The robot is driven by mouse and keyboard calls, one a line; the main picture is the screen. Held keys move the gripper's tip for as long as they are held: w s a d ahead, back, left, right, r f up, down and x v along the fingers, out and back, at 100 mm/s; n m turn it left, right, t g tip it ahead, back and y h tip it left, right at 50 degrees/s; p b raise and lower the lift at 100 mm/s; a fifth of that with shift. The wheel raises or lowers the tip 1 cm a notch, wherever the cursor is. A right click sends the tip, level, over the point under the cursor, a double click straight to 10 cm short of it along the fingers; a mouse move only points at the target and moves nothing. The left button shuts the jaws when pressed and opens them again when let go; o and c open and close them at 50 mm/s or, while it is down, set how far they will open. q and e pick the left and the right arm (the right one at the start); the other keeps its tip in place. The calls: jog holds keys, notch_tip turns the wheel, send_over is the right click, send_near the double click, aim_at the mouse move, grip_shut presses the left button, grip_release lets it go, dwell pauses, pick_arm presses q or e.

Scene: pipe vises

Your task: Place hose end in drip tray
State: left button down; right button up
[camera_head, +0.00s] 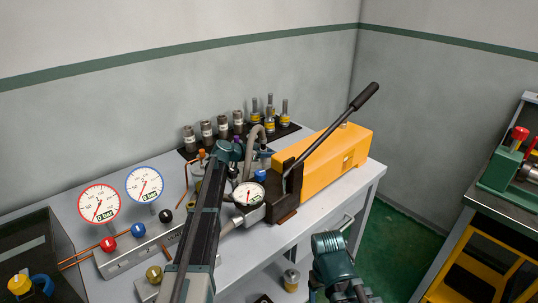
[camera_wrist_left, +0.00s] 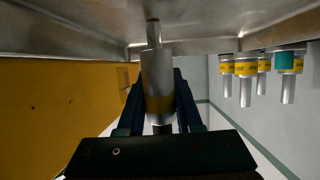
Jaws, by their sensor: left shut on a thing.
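My left arm reaches over the bench, with my left gripper (camera_head: 262,154) beside the pump's yellow housing. In the head view a grey-beige hose (camera_head: 255,131) arches up beside my gripper. I cannot make out the drip tray.
The yellow pump housing (camera_head: 335,152) with a long black lever (camera_head: 364,97) stands right of the gripper. Several silver and yellow-banded fittings (camera_head: 270,121) stand on a dark mat behind. Two gauges (camera_head: 145,184) stand at the left. The bench's front right corner is bare.

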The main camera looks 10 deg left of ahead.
pick_arm(q)
jog(key=c, duration=0.6)
grip_release()
jog(key=shift+r, duration=0.1)
jog(key=shift+s+a+r+p, duration=0.1)
jog(key=shift+s+r+p, duration=0.05)
jog(key=shift+p, duration=0.15)
jog(key=p+v, duration=0.2)
jog(key=v, duration=0.4)
jog(key=shift+s+r, duration=0.1)
jog(key=shift+r, duration=0.05)
jog(key=shift+s+a+p, duration=0.25)
jog(key=shift+a+p, duration=0.05)
jog(key=shift+r, duration=0.1)
